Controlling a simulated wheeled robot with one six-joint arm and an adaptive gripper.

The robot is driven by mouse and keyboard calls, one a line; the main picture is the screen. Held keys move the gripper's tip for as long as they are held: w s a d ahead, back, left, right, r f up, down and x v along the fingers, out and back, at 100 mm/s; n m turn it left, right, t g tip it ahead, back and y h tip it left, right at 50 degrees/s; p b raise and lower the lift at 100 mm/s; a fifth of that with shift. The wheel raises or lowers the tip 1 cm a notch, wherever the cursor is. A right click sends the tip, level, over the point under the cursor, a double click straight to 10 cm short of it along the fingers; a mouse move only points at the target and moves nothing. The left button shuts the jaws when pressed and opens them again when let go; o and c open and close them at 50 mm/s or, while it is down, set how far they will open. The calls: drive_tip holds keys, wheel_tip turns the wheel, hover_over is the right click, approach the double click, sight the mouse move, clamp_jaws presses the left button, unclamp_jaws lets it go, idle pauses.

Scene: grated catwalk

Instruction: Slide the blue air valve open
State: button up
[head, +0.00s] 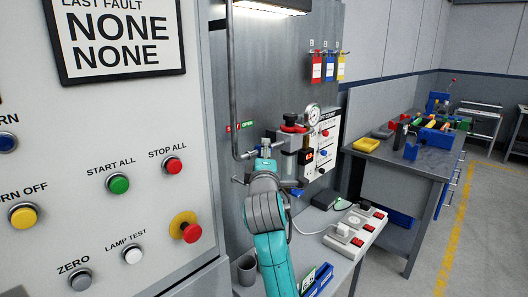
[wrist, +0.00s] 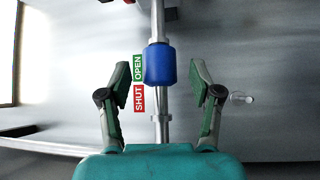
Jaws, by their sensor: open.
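The blue air valve (wrist: 160,66) is a blue sleeve on a pale metal pipe (wrist: 158,18) in the wrist view. It sits beside the green OPEN label (wrist: 138,68), with the red SHUT label (wrist: 138,98) just below that. My gripper (wrist: 160,64) is open, one finger on each side of the sleeve in the picture, with gaps on both sides. I cannot tell whether the fingertips reach its depth. In the head view my gripper (head: 264,150) is at the panel by the OPEN label (head: 247,124) and SHUT label (head: 233,128); the sleeve is hidden there.
A control cabinet with buttons (head: 119,184) stands close on the left. A red-knobbed regulator with a gauge (head: 312,114) is just right of my gripper. Below is a bench with a power strip (head: 352,232) and grey cup (head: 247,269). The floor (head: 482,220) at right is clear.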

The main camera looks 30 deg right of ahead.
drive_tip(key=v, duration=0.9)
drive_tip(key=shift+f, duration=0.1)
